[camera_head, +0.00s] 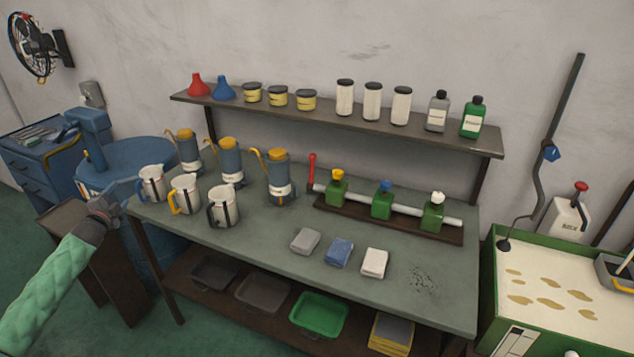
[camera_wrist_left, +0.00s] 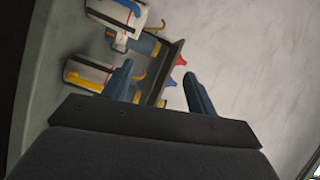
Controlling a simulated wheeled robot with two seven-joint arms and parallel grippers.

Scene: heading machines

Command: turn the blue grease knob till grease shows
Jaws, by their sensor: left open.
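The blue knob (camera_head: 386,185) sits on top of the middle green block (camera_head: 382,205) of a three-block grease manifold on the workbench. A pale pipe joins the blocks. The left block has a yellow knob (camera_head: 337,174) and the right one a white knob (camera_head: 438,197). I cannot make out grease at the blue knob. My left gripper (camera_head: 108,208) is at the bench's left end, far from the manifold. In the left wrist view its two fingers (camera_wrist_left: 158,82) are apart, with nothing between them held. My right gripper is not in view.
White jugs (camera_head: 185,194) and blue-grey cans (camera_head: 231,163) stand on the bench between my left gripper and the manifold. A shelf (camera_head: 330,118) with bottles and jars hangs behind. Folded cloths (camera_head: 339,252) lie in front. The bench's front right is mostly clear.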

